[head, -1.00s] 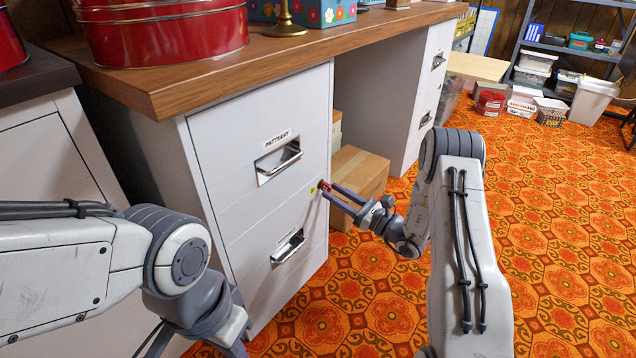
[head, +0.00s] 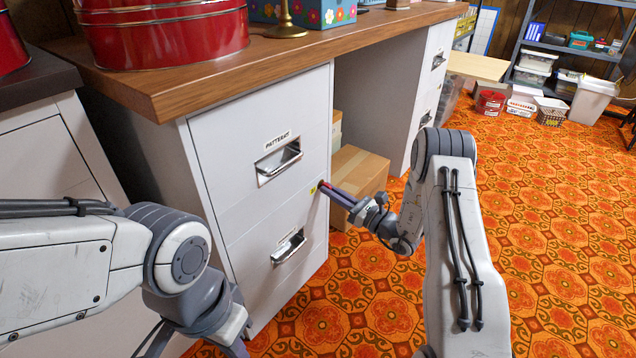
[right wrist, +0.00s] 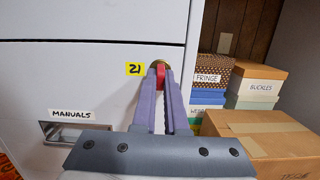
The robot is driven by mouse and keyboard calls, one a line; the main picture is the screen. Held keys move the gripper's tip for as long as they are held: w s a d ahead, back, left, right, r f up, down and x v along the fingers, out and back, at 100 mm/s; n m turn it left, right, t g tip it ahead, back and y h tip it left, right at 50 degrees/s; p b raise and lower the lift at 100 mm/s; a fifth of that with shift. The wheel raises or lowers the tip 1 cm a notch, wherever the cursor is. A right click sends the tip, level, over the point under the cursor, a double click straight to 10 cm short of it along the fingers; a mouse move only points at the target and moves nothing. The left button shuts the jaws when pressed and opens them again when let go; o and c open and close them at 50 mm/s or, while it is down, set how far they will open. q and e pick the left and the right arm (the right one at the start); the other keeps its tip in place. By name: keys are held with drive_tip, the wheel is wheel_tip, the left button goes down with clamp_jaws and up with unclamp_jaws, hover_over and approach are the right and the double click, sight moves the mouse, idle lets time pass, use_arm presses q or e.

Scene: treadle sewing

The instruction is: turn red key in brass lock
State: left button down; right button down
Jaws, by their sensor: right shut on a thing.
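The red key (right wrist: 160,74) stands in the round brass lock (right wrist: 158,62) on the front of the white filing cabinet (head: 225,160), near its right edge. A yellow tag marked 21 (right wrist: 135,69) is just left of the lock. My right gripper (right wrist: 163,82) is shut on the red key, its two long purple-grey fingers on either side of it. In the head view the key (head: 326,186) is a small red spot at the fingertips, and the lock is too small to make out. My left arm comes in from the left; its gripper fingers are out of view.
The cabinet has two metal drawer pulls, the upper one (head: 279,160) and the lower one (head: 289,247). A cardboard box (head: 358,172) stands right of the cabinet, behind my right gripper. The orange patterned floor (head: 540,220) is open to the right.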

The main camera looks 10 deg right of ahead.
drive_tip(key=shift+a+m+h+p, duration=0.1)
drive_tip(key=shift+m+h+p, duration=0.2)
drive_tip(key=shift+m+p, duration=0.9)
drive_tip(key=shift+m, duration=0.3)
drive_tip(key=shift+s+r+m+t+h+p, duration=0.1)
drive_tip(key=shift+m+t+h+p, duration=0.2)
drive_tip(key=shift+m+p, duration=1.05)
drive_tip(key=shift+m, duration=0.35)
